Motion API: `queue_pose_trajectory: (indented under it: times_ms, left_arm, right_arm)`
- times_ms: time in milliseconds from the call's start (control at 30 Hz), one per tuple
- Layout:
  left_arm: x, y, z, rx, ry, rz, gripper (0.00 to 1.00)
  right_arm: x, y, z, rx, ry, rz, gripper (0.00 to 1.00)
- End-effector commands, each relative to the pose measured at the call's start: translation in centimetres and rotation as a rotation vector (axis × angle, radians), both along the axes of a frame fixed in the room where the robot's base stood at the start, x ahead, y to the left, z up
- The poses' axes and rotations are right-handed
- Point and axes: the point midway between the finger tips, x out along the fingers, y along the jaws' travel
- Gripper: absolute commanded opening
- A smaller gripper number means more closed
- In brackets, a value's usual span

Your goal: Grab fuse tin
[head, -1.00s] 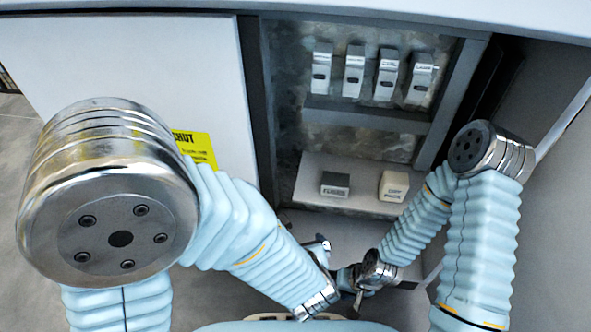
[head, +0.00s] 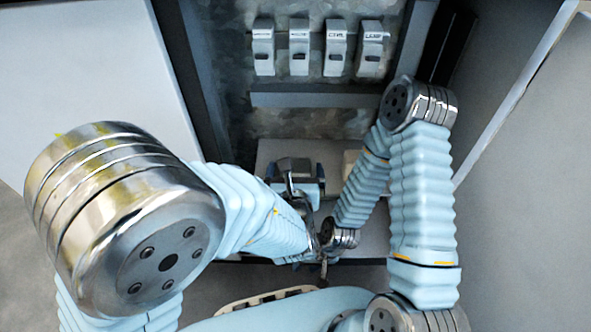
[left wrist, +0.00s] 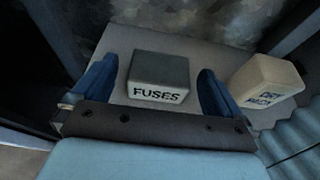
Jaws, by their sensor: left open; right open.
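The fuse tin (left wrist: 159,72) is a dark grey box with a white front marked FUSES. It sits on a pale shelf in the left wrist view. My left gripper (left wrist: 156,82) is open, with one blue finger on each side of the tin. A gap shows between the tin and each finger, so it is not clamped. In the head view the tin (head: 291,163) is partly hidden by my left gripper (head: 295,184). My right gripper (head: 325,262) is low in the head view, open and mostly hidden by my arms.
A cream tin (left wrist: 265,84) with dark lettering stands right of the fuse tin on the same shelf (left wrist: 216,62). Several grey switch units (head: 299,47) line the cabinet's back wall above a ledge (head: 315,96). A white panel (head: 85,65) stands at left.

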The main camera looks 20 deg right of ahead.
Motion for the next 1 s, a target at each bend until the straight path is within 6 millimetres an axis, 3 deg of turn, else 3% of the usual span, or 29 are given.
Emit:
queue_pose_trajectory:
  times_ms: [200,433,800,1000]
  left_arm:
    - [2.4,-0.7,-1.0,-0.001,0.000,0.000,1.00]
    - [2.5,-0.7,-1.0,0.000,0.001,0.000,1.00]
    - [2.5,-0.7,-1.0,-0.001,0.000,0.000,0.43]
    - [2.5,-0.7,-0.9,-0.001,0.000,0.000,0.43]
  right_arm:
    - [0.0,0.0,-0.3,0.001,0.001,0.000,0.43]
    - [0.0,0.0,-0.3,0.001,0.001,0.000,0.43]
    - [0.0,0.0,-0.3,0.001,0.001,0.000,0.43]
    - [0.0,0.0,-0.3,0.001,0.001,0.000,0.43]
